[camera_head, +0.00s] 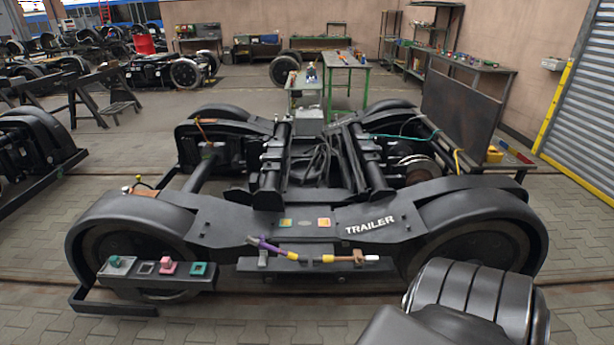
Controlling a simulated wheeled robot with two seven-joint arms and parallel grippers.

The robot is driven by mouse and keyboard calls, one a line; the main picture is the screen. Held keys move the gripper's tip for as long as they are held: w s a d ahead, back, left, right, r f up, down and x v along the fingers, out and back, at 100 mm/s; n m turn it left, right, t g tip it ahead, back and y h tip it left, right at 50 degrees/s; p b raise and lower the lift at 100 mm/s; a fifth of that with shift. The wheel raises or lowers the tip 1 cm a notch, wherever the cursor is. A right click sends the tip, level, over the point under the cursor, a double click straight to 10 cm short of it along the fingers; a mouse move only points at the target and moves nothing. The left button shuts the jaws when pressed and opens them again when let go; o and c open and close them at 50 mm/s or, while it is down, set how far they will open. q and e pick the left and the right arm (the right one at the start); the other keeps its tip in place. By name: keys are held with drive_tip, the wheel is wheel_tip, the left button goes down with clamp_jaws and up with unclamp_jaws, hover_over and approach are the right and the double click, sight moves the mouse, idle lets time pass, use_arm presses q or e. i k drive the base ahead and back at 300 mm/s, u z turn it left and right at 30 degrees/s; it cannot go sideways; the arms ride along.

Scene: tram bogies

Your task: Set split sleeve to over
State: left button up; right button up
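A dark tram bogie marked TRAILER (370,226) stands in front of me. On a bracket (300,268) at its near side lies a short cable with a purple piece (263,244), yellow sleeve-like bands (327,258), a brown piece (358,257) and a white tip. I cannot tell for sure which piece is the split sleeve, or whether it is open or closed around the cable. Neither gripper shows. A black ribbed arm part of mine fills the bottom right corner and hides some floor there.
A black panel (150,274) at the front left carries grey, pink and teal fittings. Green tables (346,60) stand behind the bogie. A dark upright board (463,110) and shelves stand at the right. Another bogie (30,150) stands at the left. Paved floor is clear in front.

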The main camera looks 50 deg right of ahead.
sight(290, 256)
drive_tip(key=z, duration=1.2)
drive_tip(key=i, duration=0.5)
